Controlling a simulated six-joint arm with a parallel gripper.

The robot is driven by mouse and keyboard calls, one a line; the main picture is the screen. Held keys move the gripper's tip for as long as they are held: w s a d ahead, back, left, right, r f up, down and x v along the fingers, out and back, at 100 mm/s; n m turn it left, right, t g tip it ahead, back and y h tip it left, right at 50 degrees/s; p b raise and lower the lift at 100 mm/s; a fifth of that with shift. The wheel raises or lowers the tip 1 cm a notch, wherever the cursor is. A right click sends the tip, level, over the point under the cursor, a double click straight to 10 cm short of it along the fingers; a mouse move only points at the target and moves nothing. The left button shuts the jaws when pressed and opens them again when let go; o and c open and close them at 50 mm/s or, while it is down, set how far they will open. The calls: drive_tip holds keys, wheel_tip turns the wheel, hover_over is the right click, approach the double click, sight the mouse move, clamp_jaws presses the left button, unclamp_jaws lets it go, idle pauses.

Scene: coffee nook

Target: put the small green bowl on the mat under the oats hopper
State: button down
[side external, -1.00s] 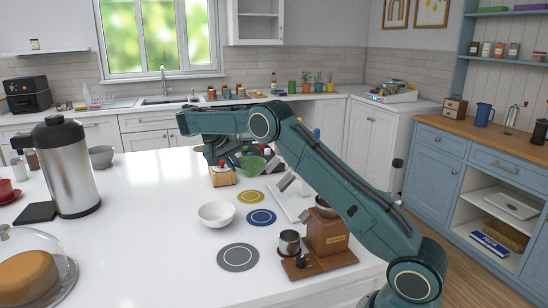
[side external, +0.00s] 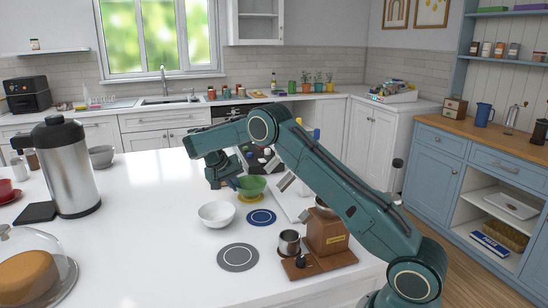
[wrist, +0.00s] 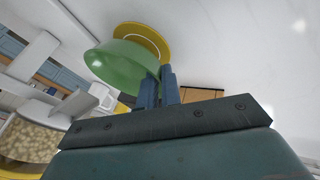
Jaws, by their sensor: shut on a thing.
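The small green bowl (side external: 252,186) is upright, with its rim between the fingers of my gripper (side external: 236,184). My gripper is shut on it at the left of the bowl. The yellow mat (side external: 254,198) shows just below the bowl. In the wrist view the bowl (wrist: 122,68) overlaps part of the yellow mat (wrist: 150,36), and my gripper's fingers (wrist: 159,88) are at its edge. I cannot tell whether the bowl touches the mat. A clear container of oat-like grains (wrist: 28,140) shows at the lower left of the wrist view; its outlet is not clear.
A white bowl (side external: 216,214) stands in front and left of the green bowl. A blue mat (side external: 261,217) and a grey mat (side external: 238,257) lie nearer. A brown grinder (side external: 327,232) with a metal cup (side external: 289,243) is at the right front.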

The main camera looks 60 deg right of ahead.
drive_tip(key=shift+f, duration=0.25)
drive_tip(key=shift+f, duration=0.15)
drive_tip(key=c, duration=1.6)
unclamp_jaws()
drive_tip(key=v, duration=0.7)
drive_tip(key=shift+a+r, duration=0.15)
drive_tip(key=shift+r, duration=0.25)
drive_tip(key=shift+r, duration=0.1)
